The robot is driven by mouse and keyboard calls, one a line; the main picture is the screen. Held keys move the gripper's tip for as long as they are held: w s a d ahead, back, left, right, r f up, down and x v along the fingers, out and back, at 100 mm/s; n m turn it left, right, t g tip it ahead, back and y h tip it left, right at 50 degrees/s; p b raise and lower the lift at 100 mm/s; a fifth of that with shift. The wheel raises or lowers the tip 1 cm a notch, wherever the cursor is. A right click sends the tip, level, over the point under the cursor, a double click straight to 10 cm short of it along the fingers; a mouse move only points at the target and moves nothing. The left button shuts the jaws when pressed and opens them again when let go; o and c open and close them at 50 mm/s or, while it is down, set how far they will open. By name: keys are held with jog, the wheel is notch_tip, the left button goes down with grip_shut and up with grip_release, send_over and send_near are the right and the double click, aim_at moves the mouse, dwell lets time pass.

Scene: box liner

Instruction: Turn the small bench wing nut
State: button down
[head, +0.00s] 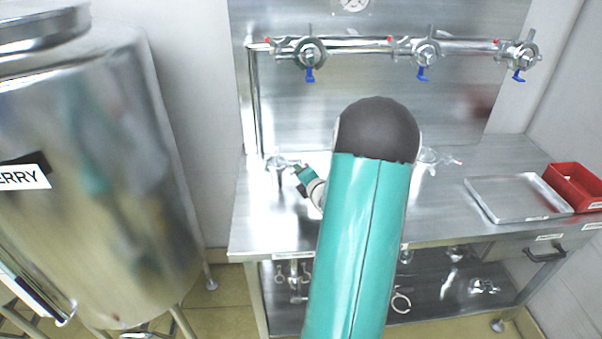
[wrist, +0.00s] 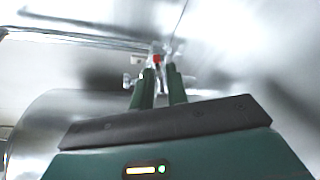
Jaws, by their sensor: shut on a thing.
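The small bench wing nut (wrist: 129,82) shows in the wrist view as a small shiny metal piece at the tips of my fingers, with parts sticking out to either side. A metal fitting (wrist: 155,50) with a red spot rises just beyond it. My gripper (wrist: 162,76) is shut on the wing nut, with one dark green finger on each side; the fingers hide part of it. In the head view, my gripper (head: 297,169) reaches to a small metal fitting (head: 278,163) at the left of the steel bench (head: 262,222). Fine detail is blurred.
My teal arm covers the bench middle. A pipe (head: 360,46) with several blue-handled valves runs along the back panel. A steel tray (head: 515,198) and a red bin (head: 575,186) stand at right. A large steel tank (head: 100,200) stands at left.

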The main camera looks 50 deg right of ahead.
dwell(0.4)
jog(key=c, duration=1.6)
grip_release()
jog(key=shift+s, duration=0.1)
jog(key=v, duration=1.3)
jog(key=shift+s+a+r, duration=0.15)
jog(key=shift+s, duration=0.15)
